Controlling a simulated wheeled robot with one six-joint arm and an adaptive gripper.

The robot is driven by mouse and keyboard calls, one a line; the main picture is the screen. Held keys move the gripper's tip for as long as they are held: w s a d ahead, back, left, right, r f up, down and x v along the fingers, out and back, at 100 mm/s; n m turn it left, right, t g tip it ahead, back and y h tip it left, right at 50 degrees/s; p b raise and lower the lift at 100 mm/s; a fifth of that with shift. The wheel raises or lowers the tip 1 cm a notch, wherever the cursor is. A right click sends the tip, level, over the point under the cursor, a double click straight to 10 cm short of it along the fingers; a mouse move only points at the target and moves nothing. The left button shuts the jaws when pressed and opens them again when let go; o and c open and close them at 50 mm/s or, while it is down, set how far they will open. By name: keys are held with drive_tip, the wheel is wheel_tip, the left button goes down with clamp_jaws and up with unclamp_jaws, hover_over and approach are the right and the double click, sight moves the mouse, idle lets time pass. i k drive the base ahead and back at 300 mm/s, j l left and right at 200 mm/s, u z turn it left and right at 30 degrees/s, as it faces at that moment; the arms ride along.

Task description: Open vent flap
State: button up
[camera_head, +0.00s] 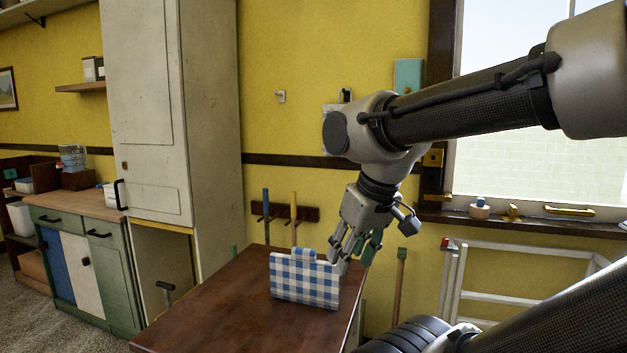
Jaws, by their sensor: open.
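My gripper (352,252) points down with its fingers apart, just above and beside the upper right corner of a blue-and-white checked object (304,281). I cannot tell whether they touch. The fingers hold nothing that I can see. I cannot pick out a vent flap with certainty. A pale plate (330,114) on the yellow wall is partly hidden behind my arm. A teal panel (408,76) is on the wall beside the window frame, above my arm.
The checked object stands on a dark wooden table (222,305). A tall white cabinet (215,110) is to the left, beside a green counter unit (105,262). A white rack (455,285) stands below the window sill (580,226) at the right. The table's left part is clear.

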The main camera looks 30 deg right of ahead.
sight(409, 73)
drive_tip(key=k+l+z, duration=0.1)
drive_tip(key=z, duration=0.3)
drive_tip(key=l+z, duration=0.25)
drive_tip(key=z, duration=0.15)
drive_tip(key=k+l+z, duration=0.1)
drive_tip(key=l+z, duration=0.15)
drive_tip(key=z, duration=0.15)
